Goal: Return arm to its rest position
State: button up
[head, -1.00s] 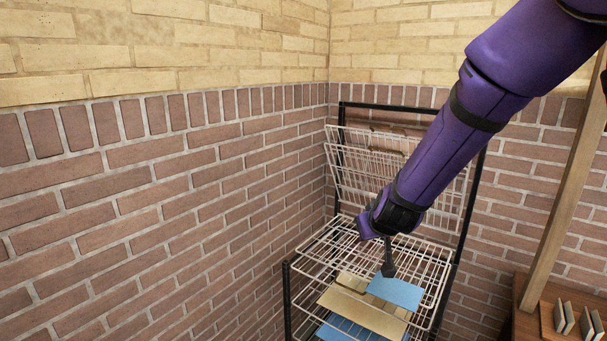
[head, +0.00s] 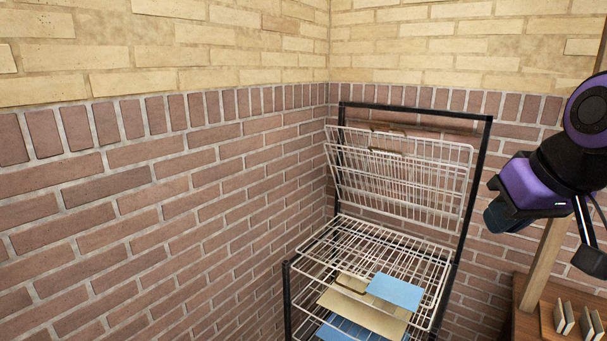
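My arm, purple and black, is folded back at the right edge of the head view. My gripper (head: 590,260) points downward there, partly cut off by the frame edge, to the right of the wire rack and away from it. I see one dark finger end on a thin rod; whether the fingers are apart or closed does not show. Nothing held is visible.
A drying rack (head: 400,232) with white wire shelves and a black frame stands in the brick corner, its upper shelf tilted up. A blue sheet (head: 395,291) and a tan sheet (head: 362,314) lie on lower shelves. A wooden bench (head: 526,328) with a post (head: 548,255) stands at right.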

jog(key=s+d+m+h, duration=0.1)
jog(key=s+d, duration=0.2)
jog(key=s, duration=0.4)
jog(key=shift+s+r+g, duration=0.25)
jog(key=shift+s+g, duration=0.05)
jog(key=shift+g, duration=0.1)
